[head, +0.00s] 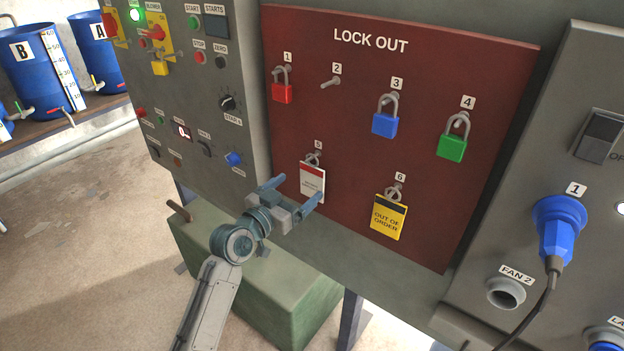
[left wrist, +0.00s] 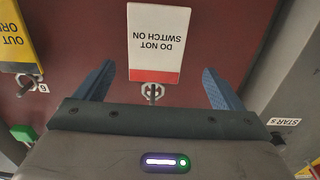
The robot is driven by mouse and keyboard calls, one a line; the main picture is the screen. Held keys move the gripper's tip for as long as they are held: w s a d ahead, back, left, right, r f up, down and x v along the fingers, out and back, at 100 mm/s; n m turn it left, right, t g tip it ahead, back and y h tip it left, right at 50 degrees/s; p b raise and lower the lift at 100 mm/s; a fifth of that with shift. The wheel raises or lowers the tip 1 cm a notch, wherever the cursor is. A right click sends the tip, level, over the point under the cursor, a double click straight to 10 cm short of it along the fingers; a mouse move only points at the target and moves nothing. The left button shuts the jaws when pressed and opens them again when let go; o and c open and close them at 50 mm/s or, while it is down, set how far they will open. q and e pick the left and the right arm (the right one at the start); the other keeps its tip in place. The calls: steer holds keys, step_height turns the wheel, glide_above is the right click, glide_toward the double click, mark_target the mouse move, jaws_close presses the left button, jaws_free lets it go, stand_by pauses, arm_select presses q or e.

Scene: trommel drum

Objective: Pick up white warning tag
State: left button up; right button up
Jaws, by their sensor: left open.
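The white warning tag (head: 312,183) with a red band hangs from hook 5 on the dark red lock-out board (head: 350,130). In the left wrist view the tag (left wrist: 156,42) appears upside down and reads "DO NOT SWITCH ON"; its hook shows below the red band. My left gripper (head: 296,191) is open in front of the tag, with one finger to either side of it in the picture. My right gripper is not in view.
A yellow "OUT OF ORDER" tag (head: 388,217) hangs on hook 6 to the right. Red (head: 282,91), blue (head: 385,123) and green (head: 452,147) padlocks hang above. Hook 2 (head: 330,82) is empty. A green box (head: 255,275) stands below the board. A switch panel (head: 190,100) is at left.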

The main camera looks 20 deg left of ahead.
mark_target(311, 175)
arm_select(q)
steer(key=x, duration=0.2)
steer(key=p+x, duration=0.1)
steer(key=x, duration=0.1)
steer(key=shift+w+d, duration=0.1)
steer(key=shift+d, duration=0.3)
steer(key=shift+a+f, duration=0.1)
steer(key=shift+c, duration=0.2)
steer(key=c, duration=1)
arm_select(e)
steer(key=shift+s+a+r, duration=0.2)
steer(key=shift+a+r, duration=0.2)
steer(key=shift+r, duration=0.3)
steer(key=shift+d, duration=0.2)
arm_select(q)
steer(key=shift+r, duration=0.8)
steer(key=shift+b+v, duration=1.4)
steer(key=shift+v, duration=7.6)
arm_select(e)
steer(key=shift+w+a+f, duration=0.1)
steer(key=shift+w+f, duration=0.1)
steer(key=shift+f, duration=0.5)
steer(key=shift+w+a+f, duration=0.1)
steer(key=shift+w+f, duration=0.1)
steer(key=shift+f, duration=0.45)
